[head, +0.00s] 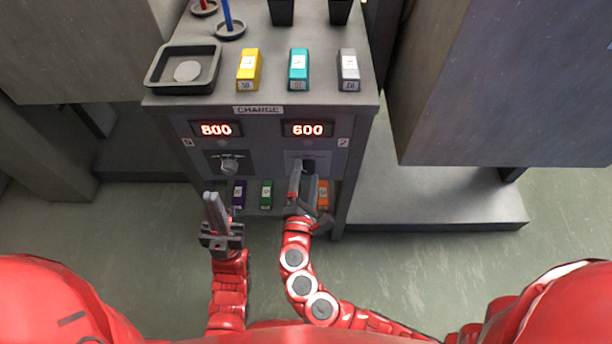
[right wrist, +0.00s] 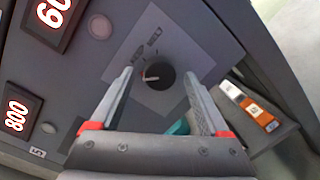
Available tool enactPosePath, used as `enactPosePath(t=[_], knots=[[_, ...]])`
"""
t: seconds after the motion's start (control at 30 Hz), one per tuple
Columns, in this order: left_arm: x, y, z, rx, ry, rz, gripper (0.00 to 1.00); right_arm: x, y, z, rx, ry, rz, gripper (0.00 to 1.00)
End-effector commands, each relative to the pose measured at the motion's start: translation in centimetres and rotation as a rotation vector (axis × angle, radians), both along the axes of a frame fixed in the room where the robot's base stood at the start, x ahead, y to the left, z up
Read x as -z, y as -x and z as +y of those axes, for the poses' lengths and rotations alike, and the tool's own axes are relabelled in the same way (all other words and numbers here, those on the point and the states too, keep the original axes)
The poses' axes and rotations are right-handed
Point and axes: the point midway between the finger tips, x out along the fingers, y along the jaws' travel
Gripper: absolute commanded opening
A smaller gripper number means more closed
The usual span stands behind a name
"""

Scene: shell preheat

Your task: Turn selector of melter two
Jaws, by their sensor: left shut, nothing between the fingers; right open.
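The selector of melter two is a dark round knob (right wrist: 157,76) with a light pointer mark, on a grey plate in the right wrist view. In the head view the same knob (head: 309,165) is below the right red display (head: 307,129), which reads 600, and is partly covered by my gripper. My right gripper (head: 303,178) is open in front of it. In the right wrist view its fingers (right wrist: 158,80) appear on either side of the knob; I cannot tell whether they touch it. My left gripper (head: 211,198) is shut and empty, below the left selector (head: 229,165).
The left display (head: 216,129) reads 800. Yellow (head: 248,70), teal (head: 298,70) and grey (head: 348,71) blocks and a dark tray (head: 160,71) sit on the machine top. A lower shelf holds purple (head: 239,194), green (head: 266,194) and orange (head: 323,194) blocks, close to my grippers.

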Motion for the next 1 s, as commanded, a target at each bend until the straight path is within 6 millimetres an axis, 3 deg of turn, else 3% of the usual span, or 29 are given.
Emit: enactPosePath(t=[0.2,0.63,1.0], knots=[[0.00,0.00,0.00,0.000,0.000,0.000,0.00,0.01,0.01,0.01,0.000,0.000,0.000,0.78],[0.00,0.01,0.00,0.000,0.000,0.000,0.00,0.02,0.03,0.01,0.000,0.000,0.000,0.00],[0.68,0.00,0.00,0.000,0.000,0.000,0.00,0.15,0.04,0.03,-0.001,-0.055,0.000,0.00]])
